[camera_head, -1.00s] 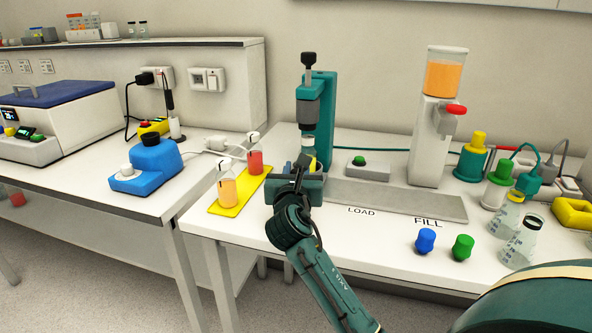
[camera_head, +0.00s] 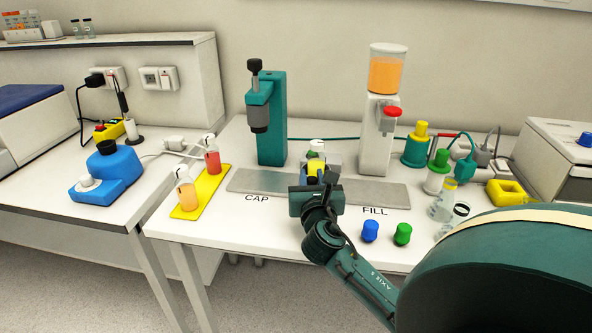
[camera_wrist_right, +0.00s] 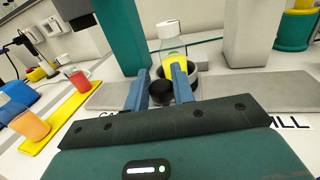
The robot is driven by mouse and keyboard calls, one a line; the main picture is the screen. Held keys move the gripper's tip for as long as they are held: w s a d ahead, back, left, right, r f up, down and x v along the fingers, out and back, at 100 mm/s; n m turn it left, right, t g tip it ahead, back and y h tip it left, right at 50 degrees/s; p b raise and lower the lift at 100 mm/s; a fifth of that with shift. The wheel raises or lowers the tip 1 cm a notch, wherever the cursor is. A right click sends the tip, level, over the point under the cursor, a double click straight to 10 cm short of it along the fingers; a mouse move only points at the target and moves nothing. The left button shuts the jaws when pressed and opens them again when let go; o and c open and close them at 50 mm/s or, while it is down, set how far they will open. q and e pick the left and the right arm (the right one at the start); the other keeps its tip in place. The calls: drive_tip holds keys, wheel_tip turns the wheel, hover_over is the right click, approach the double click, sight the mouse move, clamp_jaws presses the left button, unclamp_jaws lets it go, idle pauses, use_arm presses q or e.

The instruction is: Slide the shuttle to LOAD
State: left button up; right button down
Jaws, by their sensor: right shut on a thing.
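The shuttle (camera_head: 335,160) sits on the grey rail (camera_head: 378,194) between the CAP and FILL labels. It carries an upright bottle (camera_head: 316,168) with a yellow band and a white top. My right gripper (camera_head: 318,178) is in front of the shuttle, covering much of it. In the right wrist view its two blue fingers (camera_wrist_right: 160,90) are shut on the shuttle's dark round knob (camera_wrist_right: 161,93), with the bottle (camera_wrist_right: 169,46) just behind. The LOAD label is hidden, apparently behind my gripper and forearm. My left gripper is not in view.
The teal capping press (camera_head: 270,120) stands behind the rail's left part, the juice dispenser (camera_head: 380,130) behind its right. Blue (camera_head: 370,231) and green (camera_head: 402,234) caps lie in front, right of my wrist. A yellow mat (camera_head: 207,193) with two bottles is at left.

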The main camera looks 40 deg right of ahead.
drive_tip(key=shift+s+d+f, duration=0.15)
drive_tip(key=shift+s, duration=0.1)
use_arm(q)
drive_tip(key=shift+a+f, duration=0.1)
use_arm(e)
drive_tip(key=c, duration=1.3)
unclamp_jaws()
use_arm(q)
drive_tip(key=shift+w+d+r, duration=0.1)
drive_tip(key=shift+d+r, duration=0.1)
use_arm(e)
drive_tip(key=shift+o, duration=0.5)
use_arm(q)
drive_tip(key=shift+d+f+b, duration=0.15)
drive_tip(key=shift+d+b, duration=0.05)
drive_tip(key=shift+b, duration=0.4)
use_arm(e)
drive_tip(key=v, duration=1.3)
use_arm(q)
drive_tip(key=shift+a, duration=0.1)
use_arm(e)
drive_tip(key=shift+s, duration=0.15)
